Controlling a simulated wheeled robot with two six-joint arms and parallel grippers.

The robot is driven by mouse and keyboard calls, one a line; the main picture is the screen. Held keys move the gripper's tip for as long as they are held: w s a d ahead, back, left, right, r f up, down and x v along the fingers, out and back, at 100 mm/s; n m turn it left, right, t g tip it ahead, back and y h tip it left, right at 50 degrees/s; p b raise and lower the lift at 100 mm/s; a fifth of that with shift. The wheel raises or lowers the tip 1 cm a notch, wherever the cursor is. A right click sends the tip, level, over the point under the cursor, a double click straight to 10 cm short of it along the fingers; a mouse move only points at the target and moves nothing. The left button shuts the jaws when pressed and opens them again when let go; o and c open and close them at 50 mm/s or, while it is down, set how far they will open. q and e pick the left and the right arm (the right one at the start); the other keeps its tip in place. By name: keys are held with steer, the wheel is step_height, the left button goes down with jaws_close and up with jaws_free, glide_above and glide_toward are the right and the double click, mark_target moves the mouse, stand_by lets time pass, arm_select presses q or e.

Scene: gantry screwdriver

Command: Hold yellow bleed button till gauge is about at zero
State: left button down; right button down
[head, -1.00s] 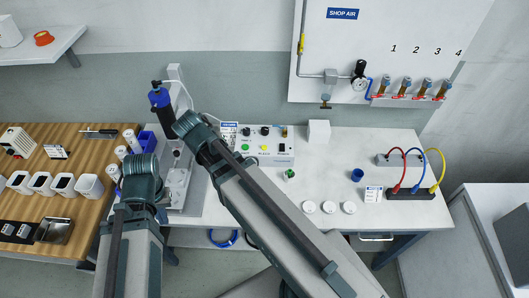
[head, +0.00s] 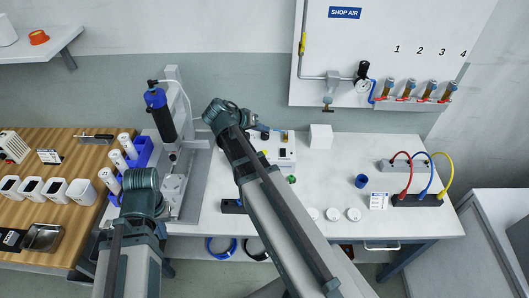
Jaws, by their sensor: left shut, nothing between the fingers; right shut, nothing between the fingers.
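The control box (head: 281,150) stands on the bench with several buttons and knobs. A small yellow button (head: 265,152) on its face shows just beside my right arm, which covers much of the box's left part. The round gauge (head: 362,86) is on the SHOP AIR wall panel; its needle is too small to read. My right arm's upper end stands in front of the box's left side. My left arm's upper end is at the bench's left part. I cannot make out the fingers of either gripper; they seem hidden behind my arms. I see no contact with the button.
A blue-topped screwdriver (head: 160,113) stands in its gantry at the left. Blue bins (head: 143,152) are beside it. A white block (head: 320,136), a blue cup (head: 361,181) and several white discs (head: 354,214) stand on the bench. Its right middle part has free room.

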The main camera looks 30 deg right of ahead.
steer(key=shift+f+b, duration=4.2)
steer(key=shift+f, duration=0.15)
steer(key=shift+f, duration=0.1)
steer(key=shift+f+b, duration=0.3)
steer(key=shift+b, duration=0.15)
steer(key=shift+f+b, duration=0.45)
steer(key=shift+r, duration=0.1)
stand_by(0.5)
steer(key=shift+r+p, duration=0.8)
steer(key=shift+p, duration=0.1)
step_height(320, 180, up, 5)
steer(key=p, duration=0.5)
